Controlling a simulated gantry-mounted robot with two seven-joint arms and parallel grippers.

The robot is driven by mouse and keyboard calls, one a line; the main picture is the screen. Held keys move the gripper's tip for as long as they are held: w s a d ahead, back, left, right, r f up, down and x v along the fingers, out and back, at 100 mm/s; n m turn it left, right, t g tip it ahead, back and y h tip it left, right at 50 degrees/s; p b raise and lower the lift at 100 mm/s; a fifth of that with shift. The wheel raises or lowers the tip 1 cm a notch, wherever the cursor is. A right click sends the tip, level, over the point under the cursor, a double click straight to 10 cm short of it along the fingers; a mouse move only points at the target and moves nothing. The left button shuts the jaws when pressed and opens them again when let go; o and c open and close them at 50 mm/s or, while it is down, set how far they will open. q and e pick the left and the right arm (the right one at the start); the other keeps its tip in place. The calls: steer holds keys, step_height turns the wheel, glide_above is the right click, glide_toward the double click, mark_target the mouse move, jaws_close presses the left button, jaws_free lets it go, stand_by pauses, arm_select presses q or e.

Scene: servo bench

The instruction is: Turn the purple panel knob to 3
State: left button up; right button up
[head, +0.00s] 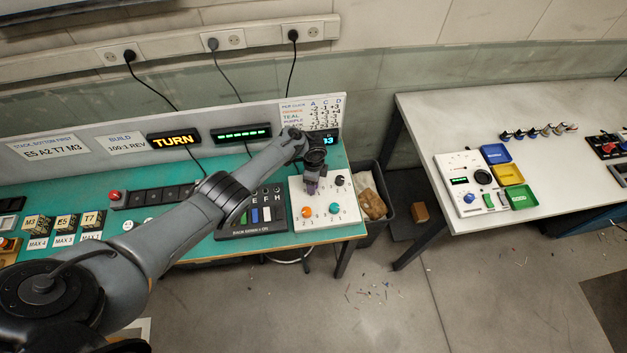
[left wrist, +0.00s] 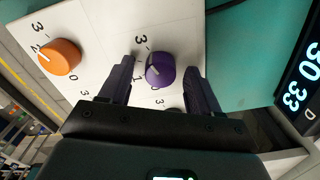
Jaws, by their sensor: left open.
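The purple knob (left wrist: 160,70) stands on the white panel (left wrist: 185,30) in the left wrist view. Its white pointer line faces left, roughly toward the printed 1; the 3 is printed above it. My left gripper (left wrist: 160,85) is open, with one dark finger on each side of the knob and small gaps visible. Whether a finger touches it is hard to tell. In the head view my left gripper (head: 312,186) reaches down over the panel (head: 350,206) and largely hides the purple knob. My right gripper is not in view.
On the same panel are an orange knob (head: 307,212), a teal knob (head: 334,209) and a black knob (head: 339,180). A dark slider box (head: 252,222) stands left of the panel. A lit display (head: 327,140) is behind. A bin (head: 372,200) stands beyond the bench's right edge.

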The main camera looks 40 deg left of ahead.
arm_select(q)
step_height(320, 180, up, 11)
steer(key=p, duration=0.4)
steer(key=shift+f, duration=0.2)
steer(key=shift+s+f, duration=0.1)
